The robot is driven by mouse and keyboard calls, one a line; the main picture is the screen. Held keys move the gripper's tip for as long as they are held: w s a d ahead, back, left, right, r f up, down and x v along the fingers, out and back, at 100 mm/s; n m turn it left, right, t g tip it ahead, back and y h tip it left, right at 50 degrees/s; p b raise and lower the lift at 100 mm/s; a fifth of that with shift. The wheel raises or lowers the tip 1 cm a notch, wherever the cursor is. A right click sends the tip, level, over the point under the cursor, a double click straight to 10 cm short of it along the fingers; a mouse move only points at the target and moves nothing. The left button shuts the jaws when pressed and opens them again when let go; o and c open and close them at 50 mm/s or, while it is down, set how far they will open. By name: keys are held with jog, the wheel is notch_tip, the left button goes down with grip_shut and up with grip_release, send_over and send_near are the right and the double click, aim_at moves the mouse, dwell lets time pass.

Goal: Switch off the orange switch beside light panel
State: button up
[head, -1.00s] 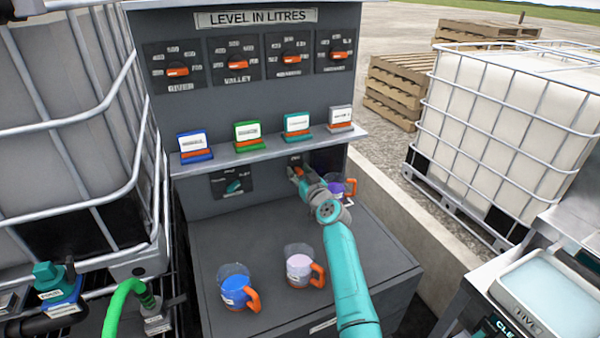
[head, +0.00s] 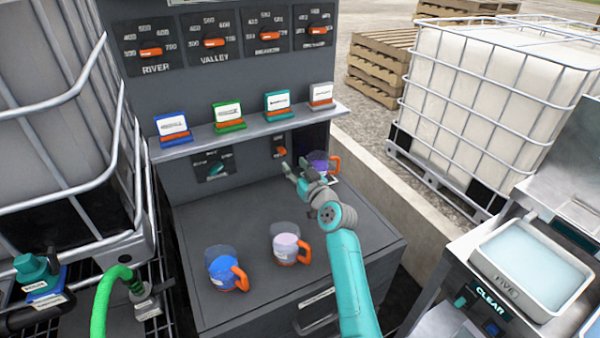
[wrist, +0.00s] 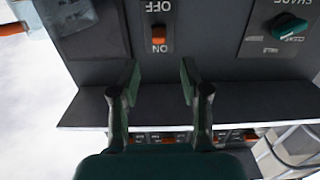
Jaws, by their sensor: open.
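The orange switch (head: 281,151) sits on a small dark plate on the grey cabinet's front, below the shelf and left of a dark recess. In the wrist view the orange switch (wrist: 158,32) lies between the OFF and ON labels, nearer ON, and the lettering is upside down. My gripper (head: 294,176) is in front of and a little below the switch in the head view. In the wrist view my gripper (wrist: 160,80) is open and empty, its fingers apart from the switch. No light panel can be clearly made out.
A teal knob (head: 214,168) is left of the switch. A purple jug (head: 318,163) stands close by my gripper; a blue jug (head: 226,270) and a pale jug (head: 286,246) stand on the worktop. A shelf (head: 250,130) with several label stands juts out above.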

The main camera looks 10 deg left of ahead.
jog(key=shift+v, duration=1.4)
jog(key=g+h, duration=0.2)
jog(key=g, duration=0.2)
send_near(284, 151)
jog(key=shift+h, duration=0.3)
jog(key=x, duration=0.8)
jog(key=shift+a+r, duration=0.1)
jog(key=shift+a, duration=0.25)
grip_shut()
